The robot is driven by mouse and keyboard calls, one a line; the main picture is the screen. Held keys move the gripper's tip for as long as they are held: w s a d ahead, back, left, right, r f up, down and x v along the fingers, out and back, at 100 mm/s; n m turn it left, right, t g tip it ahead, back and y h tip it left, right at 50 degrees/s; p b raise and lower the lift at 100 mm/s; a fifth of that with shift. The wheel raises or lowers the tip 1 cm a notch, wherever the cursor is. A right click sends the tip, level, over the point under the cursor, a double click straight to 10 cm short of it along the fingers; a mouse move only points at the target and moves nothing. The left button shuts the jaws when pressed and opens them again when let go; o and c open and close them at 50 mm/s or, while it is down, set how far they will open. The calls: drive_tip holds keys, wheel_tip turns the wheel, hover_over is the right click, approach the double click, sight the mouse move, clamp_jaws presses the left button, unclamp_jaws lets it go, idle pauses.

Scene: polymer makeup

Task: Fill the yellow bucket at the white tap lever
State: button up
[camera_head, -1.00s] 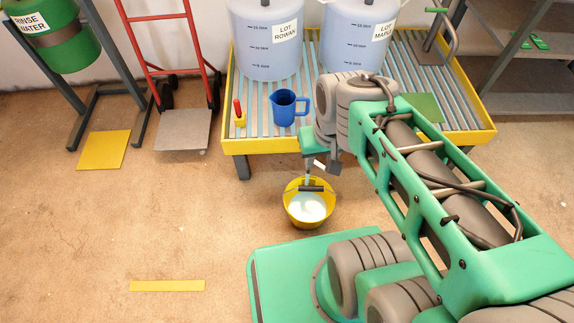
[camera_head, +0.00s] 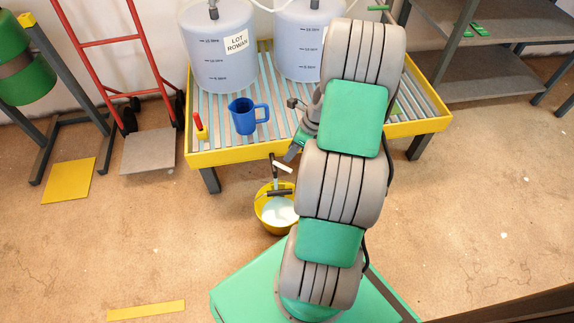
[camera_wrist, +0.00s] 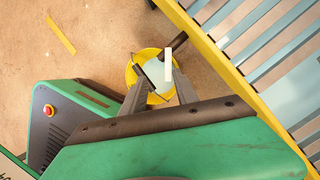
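The yellow bucket (camera_head: 262,207) is below the front edge of the roller stand, with pale bluish-white contents and a dark handle grip across its top. It also shows in the wrist view (camera_wrist: 131,76). The white tap lever (camera_head: 284,168) is above the bucket; in the wrist view it is a white bar (camera_wrist: 168,65) beside a dark tube. My gripper (camera_wrist: 163,76) points down over the bucket, its two dark fingers apart, with the lever between them in the picture. Whether a finger touches the lever cannot be told. My arm hides much of the gripper in the head view.
The yellow-framed roller stand (camera_head: 228,155) holds a blue jug (camera_head: 243,117), a red-handled tool (camera_head: 199,126) and two large tanks, one labelled Lot Rowan (camera_head: 215,65). A red hand truck (camera_head: 150,65) stands at the left. The floor left of the bucket is clear.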

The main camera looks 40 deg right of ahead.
sight(285, 167)
drive_tip(key=f+m+b, duration=0.1)
drive_tip(key=f, duration=0.2)
drive_tip(key=w+f+b, duration=0.1)
drive_tip(key=f, duration=0.2)
drive_tip(key=f+m+b, duration=0.1)
drive_tip(key=f+b, duration=0.1)
drive_tip(key=f, duration=0.1)
drive_tip(key=shift+w+a+f+m, duration=0.2)
drive_tip(key=shift+w+f+m, duration=0.05)
drive_tip(key=shift+m, duration=0.05)
drive_tip(key=shift+c, duration=0.3)
clamp_jaws()
idle(0.6)
